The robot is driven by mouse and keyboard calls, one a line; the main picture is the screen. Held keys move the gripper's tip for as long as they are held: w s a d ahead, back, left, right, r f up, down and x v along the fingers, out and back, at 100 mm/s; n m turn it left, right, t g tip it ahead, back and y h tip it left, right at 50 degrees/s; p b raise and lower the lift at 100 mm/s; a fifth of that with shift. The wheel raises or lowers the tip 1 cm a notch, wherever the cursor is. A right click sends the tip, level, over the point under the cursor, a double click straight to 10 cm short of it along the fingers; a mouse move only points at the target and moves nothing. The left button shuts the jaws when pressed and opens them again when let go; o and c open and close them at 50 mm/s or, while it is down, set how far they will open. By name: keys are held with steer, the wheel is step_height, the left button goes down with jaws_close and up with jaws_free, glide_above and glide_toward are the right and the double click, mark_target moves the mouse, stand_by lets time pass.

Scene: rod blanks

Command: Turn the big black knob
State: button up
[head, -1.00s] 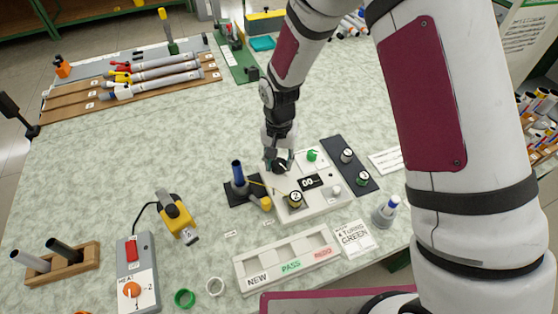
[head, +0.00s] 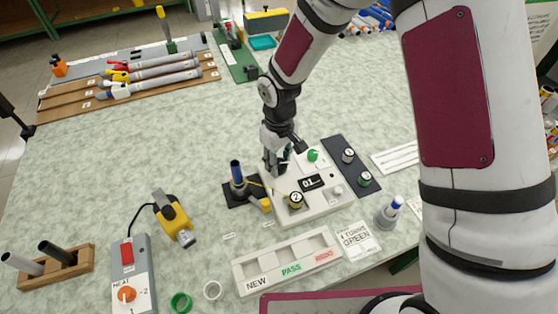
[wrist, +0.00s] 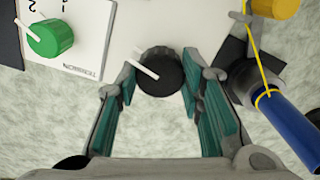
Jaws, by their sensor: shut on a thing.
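The big black knob (wrist: 161,73) with a white pointer line shows at the top middle of the wrist view, on the edge of a white panel. My gripper (wrist: 160,84) has its two teal-padded fingers on either side of it and is shut on it. In the head view my gripper (head: 276,166) points down at the panel's back left corner and hides most or all of the knob. The white panel (head: 328,204) carries a small black display (head: 312,183) that appears to read 01.
A stand with a blue rod (head: 237,172) is close on the left. A sorting tray (head: 288,262) lies in front.

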mark_target(279, 163)
steer(key=n, duration=0.6)
steer(key=shift+n, duration=0.4)
stand_by(0.3)
steer(key=o, duration=1.2)
steer(key=shift+c, duration=0.2)
step_height(279, 163, up, 12)
